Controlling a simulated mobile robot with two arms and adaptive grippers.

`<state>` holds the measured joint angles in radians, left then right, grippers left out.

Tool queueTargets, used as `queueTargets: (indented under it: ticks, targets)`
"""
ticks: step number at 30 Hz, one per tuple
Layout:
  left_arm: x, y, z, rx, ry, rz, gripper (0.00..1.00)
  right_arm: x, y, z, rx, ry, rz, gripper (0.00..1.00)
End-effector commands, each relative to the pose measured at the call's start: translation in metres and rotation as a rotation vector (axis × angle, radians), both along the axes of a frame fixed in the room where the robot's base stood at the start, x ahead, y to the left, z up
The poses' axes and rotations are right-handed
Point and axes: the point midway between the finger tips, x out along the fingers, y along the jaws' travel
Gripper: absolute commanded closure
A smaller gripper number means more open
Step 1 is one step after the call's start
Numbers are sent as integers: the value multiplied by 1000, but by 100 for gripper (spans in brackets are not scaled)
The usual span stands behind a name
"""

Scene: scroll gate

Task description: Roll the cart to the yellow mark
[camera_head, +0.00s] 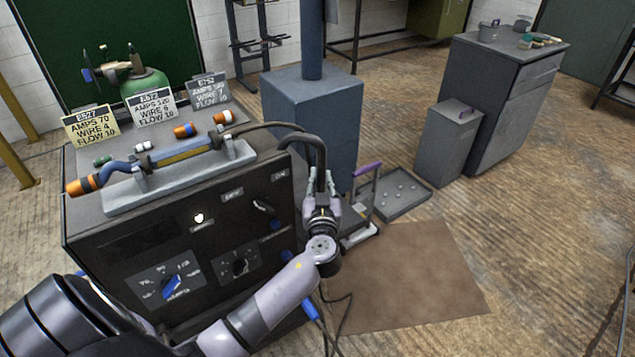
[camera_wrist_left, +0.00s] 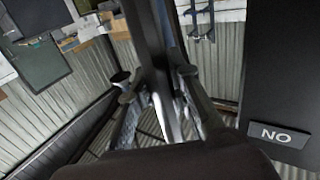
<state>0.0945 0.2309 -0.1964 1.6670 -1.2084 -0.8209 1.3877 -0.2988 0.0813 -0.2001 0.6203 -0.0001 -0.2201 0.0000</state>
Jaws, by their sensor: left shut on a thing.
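A black machine (camera_head: 85,235) with dials and a switch on its front stands at the left; it appears to be the cart, but its wheels are hidden. A dark bent bar (camera_head: 317,150), apparently its handle, curves down at its right side. My left gripper (camera_head: 321,203) is shut on the lower part of this bar. In the left wrist view the dark bar (camera_wrist_left: 150,40) runs between the fingers (camera_wrist_left: 152,85). I can make out no yellow mark on the floor. My right gripper is not in view.
A blue-grey block with a post (camera_head: 310,110) stands behind the bar. A low tray (camera_head: 402,212), a small trolley with a purple handle (camera_head: 367,170), a grey bin (camera_head: 447,145) and a cabinet (camera_head: 500,105) stand right. A brown floor mat (camera_head: 410,285) lies clear in front.

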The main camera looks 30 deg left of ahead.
Motion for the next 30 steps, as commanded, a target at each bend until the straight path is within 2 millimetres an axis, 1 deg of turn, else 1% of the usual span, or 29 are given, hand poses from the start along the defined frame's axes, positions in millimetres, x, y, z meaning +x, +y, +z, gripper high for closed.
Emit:
queueTargets:
  ticks: [1, 7, 8, 17, 26, 30]
  targets:
    - [-2, -11, -10, -14, 15, -18, 100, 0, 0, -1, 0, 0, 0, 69]
    - [-2, -10, -10, -14, 17, -18, 100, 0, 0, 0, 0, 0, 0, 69]
    - [-2, -10, -10, -13, 16, -17, 80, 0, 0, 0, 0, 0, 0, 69]
    - [-1, -7, -7, -9, 12, -12, 60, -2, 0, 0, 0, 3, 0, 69]
    - [-2, -6, -6, -8, 10, -11, 60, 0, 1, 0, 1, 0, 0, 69]
    - [-12, -14, -6, -9, 10, -12, 60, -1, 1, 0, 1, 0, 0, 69]
